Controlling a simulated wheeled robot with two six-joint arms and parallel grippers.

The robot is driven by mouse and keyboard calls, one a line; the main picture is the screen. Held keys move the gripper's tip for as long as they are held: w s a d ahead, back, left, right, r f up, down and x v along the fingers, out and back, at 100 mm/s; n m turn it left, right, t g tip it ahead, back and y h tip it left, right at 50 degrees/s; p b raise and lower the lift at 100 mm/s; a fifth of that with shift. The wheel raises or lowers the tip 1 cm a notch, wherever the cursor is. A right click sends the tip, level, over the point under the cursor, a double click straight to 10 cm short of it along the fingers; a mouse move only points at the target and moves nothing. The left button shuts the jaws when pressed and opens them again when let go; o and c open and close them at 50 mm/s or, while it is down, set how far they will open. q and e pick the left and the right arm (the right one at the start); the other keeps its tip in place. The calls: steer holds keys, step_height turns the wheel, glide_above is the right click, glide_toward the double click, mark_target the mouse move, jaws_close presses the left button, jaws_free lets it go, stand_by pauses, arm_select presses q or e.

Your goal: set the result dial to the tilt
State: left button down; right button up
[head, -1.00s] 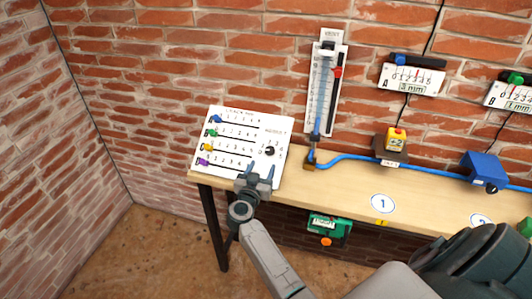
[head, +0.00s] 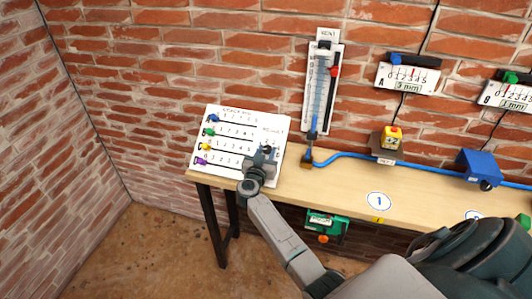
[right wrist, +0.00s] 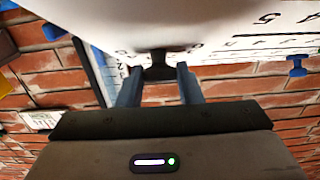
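The white panel (head: 228,142) lies at the table's left end. It has several coloured sliders in rows and the black result dial (head: 267,149) at its right side. My right gripper (head: 266,157) is at the dial and hides part of it. In the right wrist view the black dial knob (right wrist: 160,66) sits between my two blue fingertips (right wrist: 160,80). The fingers are apart, one on each side of the knob; I cannot tell whether they touch it. The dial's pointer setting is hidden. My left gripper is not in view.
A tall gauge (head: 321,90) with a red marker hangs on the brick wall, by a blue hose (head: 350,155). Wall scales A (head: 406,77) and B (head: 510,95) hang to the right.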

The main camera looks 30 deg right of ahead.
steer(key=shift+c, duration=1.2)
